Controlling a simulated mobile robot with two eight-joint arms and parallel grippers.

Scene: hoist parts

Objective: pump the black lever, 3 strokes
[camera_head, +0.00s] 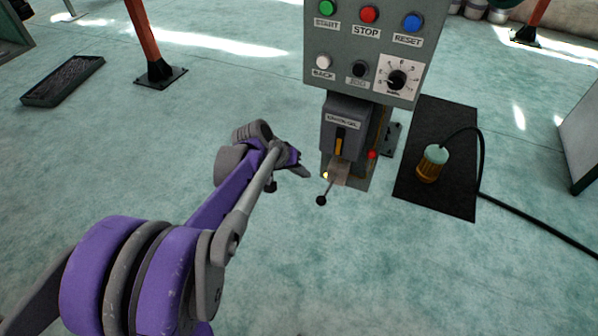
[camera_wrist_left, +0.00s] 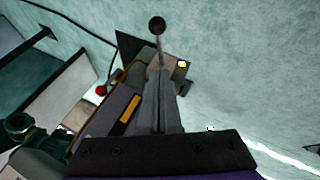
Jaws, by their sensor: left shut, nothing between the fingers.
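The black lever (camera_head: 321,200) is a thin rod with a black ball knob on the front of the grey box under the control panel. In the head view it tilts downward and slightly left. In the left wrist view the black lever's knob (camera_wrist_left: 157,25) shows at the top, beyond the fingertips. My left gripper (camera_head: 306,173) is shut and empty, just left of the box and a little above the knob. In the wrist view its closed fingers (camera_wrist_left: 160,80) overlap the lower rod; I cannot tell whether they touch it. My right gripper is not in view.
A red knob (camera_head: 372,154) sits on the box's right side. The panel (camera_head: 345,45) above carries buttons and a dial. A lamp (camera_head: 432,163) with a cable lies on a black mat (camera_head: 447,199) to the right. The floor in front is clear.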

